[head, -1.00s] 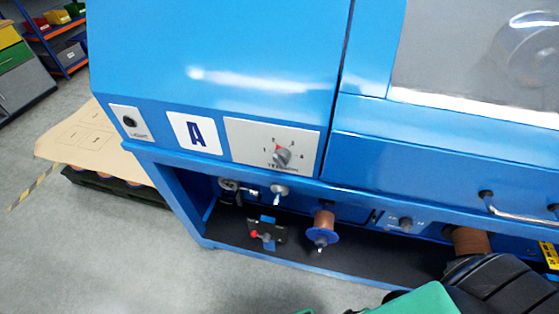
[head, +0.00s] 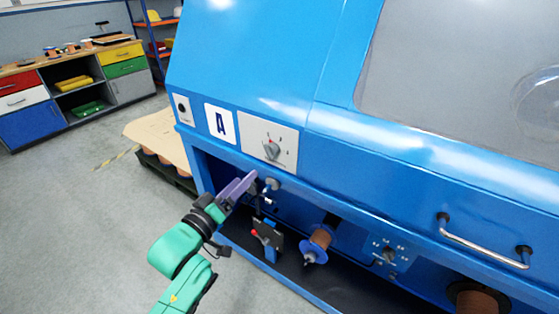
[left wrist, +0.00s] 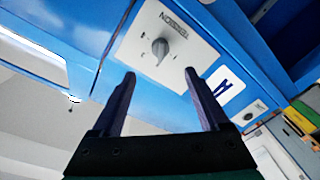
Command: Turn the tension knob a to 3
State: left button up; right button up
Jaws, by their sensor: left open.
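In the left wrist view the knob (left wrist: 160,47) stands beyond and between my fingertips, not touched. My left gripper (head: 247,181) is open and empty, below and left of the knob in the head view; it also shows in the left wrist view (left wrist: 160,73). My right gripper is out of view.
Below the panel, an open recess holds a copper spool (head: 319,238) with a blue flange and a bracket with a red knob (head: 254,233). A handle (head: 480,245) sticks out at the right.

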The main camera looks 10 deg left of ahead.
pick_arm(q)
send_near(268, 154)
jog(key=w, duration=0.2)
jog(key=x, duration=0.4)
jog(key=p+x, duration=0.1)
jog(key=x, duration=0.2)
jog(key=shift+d, duration=0.3)
jog(key=shift+w, duration=0.45)
jog(key=shift+d, duration=0.1)
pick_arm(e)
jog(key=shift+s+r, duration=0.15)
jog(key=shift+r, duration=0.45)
pick_arm(q)
jog(key=shift+s, duration=0.1)
grip_shut()
